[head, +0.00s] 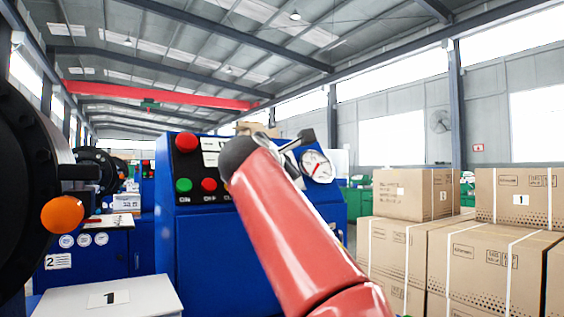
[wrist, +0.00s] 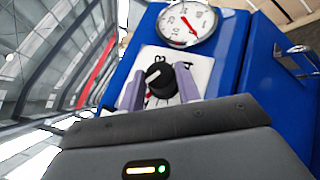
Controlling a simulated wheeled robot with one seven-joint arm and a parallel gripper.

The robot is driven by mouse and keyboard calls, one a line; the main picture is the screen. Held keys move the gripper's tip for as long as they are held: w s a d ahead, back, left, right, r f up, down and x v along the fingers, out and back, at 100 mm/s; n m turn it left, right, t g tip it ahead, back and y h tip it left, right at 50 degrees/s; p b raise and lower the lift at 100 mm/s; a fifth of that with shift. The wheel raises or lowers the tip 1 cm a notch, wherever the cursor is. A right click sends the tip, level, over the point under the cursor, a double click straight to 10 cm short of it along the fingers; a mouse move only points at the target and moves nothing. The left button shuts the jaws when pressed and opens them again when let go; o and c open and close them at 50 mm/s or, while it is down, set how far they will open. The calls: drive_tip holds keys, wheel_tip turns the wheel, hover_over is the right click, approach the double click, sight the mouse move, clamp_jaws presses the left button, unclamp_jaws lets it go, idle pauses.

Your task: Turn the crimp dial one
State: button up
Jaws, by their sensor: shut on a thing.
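The crimp dial (wrist: 157,79) is a black knob with a white pointer mark, on a white plate (wrist: 196,70) on the blue machine's panel. In the wrist view my gripper (wrist: 161,88) has one pale purple finger on each side of the knob and is shut on it. Some marks on the plate show past the knob, but part of the scale is hidden. In the head view my red arm reaches to the blue machine (head: 187,237) and hides the dial. My gripper (head: 293,150) shows only in part there, behind the arm.
A round pressure gauge (head: 317,166) sits right of the dial. Red and green buttons (head: 183,185) are on the panel's left. Cardboard boxes (head: 480,262) are stacked at right. A white table (head: 75,301) labelled 1 and a black machine with an orange knob (head: 62,214) are at left.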

drive_tip(key=o, duration=1)
drive_tip(key=b+v, duration=0.2)
drive_tip(key=v, duration=0.5)
drive_tip(key=shift+s+a+f, duration=0.1)
drive_tip(key=shift+s, duration=0.3)
